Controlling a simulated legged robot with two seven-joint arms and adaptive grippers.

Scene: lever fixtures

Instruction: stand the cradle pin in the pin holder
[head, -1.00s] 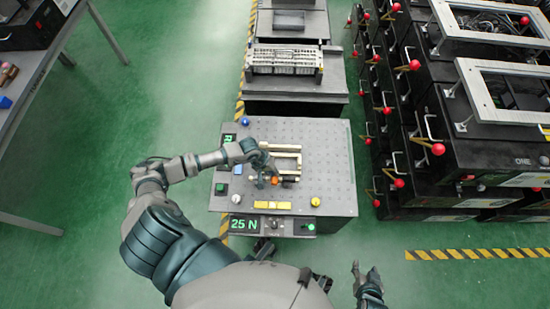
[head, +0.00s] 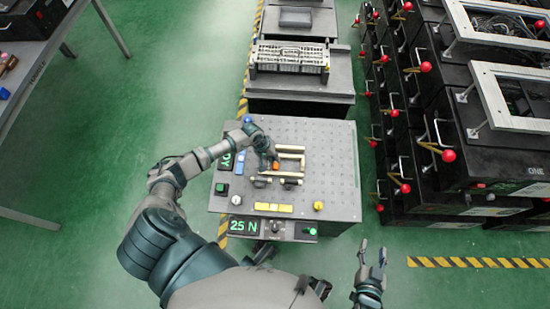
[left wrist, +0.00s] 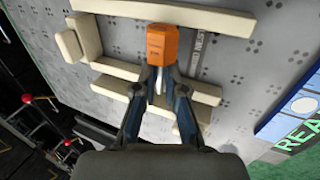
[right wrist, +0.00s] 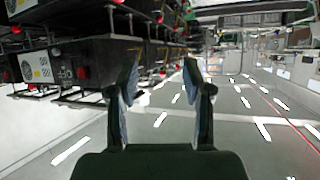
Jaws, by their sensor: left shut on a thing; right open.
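The orange-headed piece, which I take for the cradle pin (head: 276,166), is at my left gripper (head: 274,161) over the fixture plate. In the left wrist view its orange block (left wrist: 162,45) stands at the fingertips, and a pale part shows between the fingers. My left gripper (left wrist: 160,80) is shut on it, among the cream bars (left wrist: 120,68). I cannot tell its height above the plate. I cannot single out the pin holder for sure. My right gripper (head: 372,254) is open and empty, away from the table, and also shows in its wrist view (right wrist: 162,78).
The grey perforated plate (head: 335,190) carries a cream frame (head: 303,160), dark fittings (head: 290,183), yellow blocks (head: 273,207), a yellow knob (head: 318,206) and a blue panel (head: 240,163). Black units with red-knobbed levers (head: 448,155) stand right. The plate's right side is clear.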

